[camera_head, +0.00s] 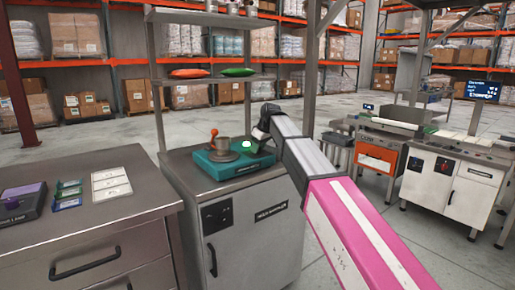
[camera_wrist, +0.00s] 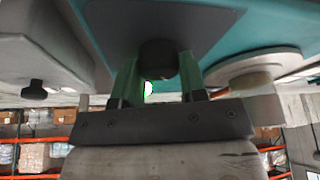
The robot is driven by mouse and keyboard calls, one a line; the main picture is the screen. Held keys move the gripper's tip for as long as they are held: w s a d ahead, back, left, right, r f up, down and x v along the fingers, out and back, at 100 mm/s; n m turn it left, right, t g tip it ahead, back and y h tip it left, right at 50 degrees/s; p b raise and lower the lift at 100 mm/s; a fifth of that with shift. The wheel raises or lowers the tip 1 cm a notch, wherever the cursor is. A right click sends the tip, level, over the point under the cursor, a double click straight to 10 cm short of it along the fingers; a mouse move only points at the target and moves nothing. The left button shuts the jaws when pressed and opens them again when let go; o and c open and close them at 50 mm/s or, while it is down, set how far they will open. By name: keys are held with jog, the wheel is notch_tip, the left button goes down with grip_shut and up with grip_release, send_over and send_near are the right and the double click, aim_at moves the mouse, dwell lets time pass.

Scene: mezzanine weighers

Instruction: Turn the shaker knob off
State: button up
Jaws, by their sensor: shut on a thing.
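The teal shaker (camera_head: 208,170) sits on top of a grey cabinet in the head view. A grey cup (camera_head: 222,146) and an orange-topped upright part (camera_head: 214,133) stand on it, and a green light (camera_head: 244,143) glows near its right side. My gripper (camera_head: 257,135) is at the shaker's right side in the head view; my arm hides that face. In the wrist view, the two fingers of my gripper (camera_wrist: 159,80) are on either side of a dark round knob (camera_wrist: 158,56), shut on it. The shaker's teal underside or side (camera_wrist: 265,25) shows beyond. The knob's turn position cannot be read.
A grey cabinet (camera_head: 250,240) with black switch plates bears the shaker. A drawer bench (camera_head: 100,235) with a purple box and cards stands at left. A shelf (camera_head: 200,80) with orange and green bags rises behind. Weighing stations (camera_head: 450,165) stand at right, with open floor between.

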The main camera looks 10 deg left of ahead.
jog(key=shift+n+g, duration=0.3)
jog(key=shift+n, duration=0.2)
jog(key=o, duration=0.9)
jog(key=shift+r, duration=0.1)
jog(key=v, duration=1)
jog(key=shift+s+d+r, duration=0.15)
jog(key=shift+d+r, duration=0.05)
jog(key=shift+r, duration=0.05)
